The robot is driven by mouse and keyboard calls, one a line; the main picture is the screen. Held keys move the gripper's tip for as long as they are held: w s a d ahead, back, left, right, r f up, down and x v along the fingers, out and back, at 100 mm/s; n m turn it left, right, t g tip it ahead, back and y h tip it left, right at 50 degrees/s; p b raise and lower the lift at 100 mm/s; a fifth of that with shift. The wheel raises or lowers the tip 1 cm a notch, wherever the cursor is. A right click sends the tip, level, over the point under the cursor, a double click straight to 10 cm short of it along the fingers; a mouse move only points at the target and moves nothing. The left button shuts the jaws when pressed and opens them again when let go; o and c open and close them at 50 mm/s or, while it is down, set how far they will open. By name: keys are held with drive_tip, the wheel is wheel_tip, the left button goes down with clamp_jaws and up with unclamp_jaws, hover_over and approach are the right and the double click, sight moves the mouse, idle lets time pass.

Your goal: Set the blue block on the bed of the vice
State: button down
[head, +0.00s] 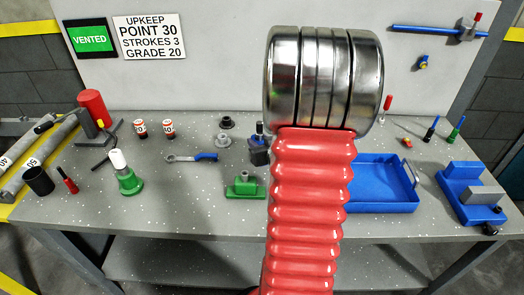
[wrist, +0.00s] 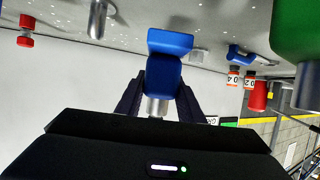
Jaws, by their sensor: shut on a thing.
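The blue block (wrist: 170,42) shows in the wrist view, with a wide blue foot, a narrower blue body and a metal knob. My gripper (wrist: 160,82) is shut on its body, one dark finger on each side. The wrist picture is upside down, so the foot points down towards the bench. The vice (head: 462,172), blue with a grey jaw block, stands at the right end of the bench. It does not show clearly in the wrist view.
A blue tray (head: 382,207) lies between my arm and the vice. Small bottles (head: 168,128) stand behind. Screwdrivers (head: 455,128) stand behind the vice.

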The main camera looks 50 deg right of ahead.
drive_tip(key=shift+f, duration=0.2)
drive_tip(key=shift+f, duration=2)
drive_tip(key=c, duration=1.2)
unclamp_jaws()
drive_tip(key=shift+f, duration=0.15)
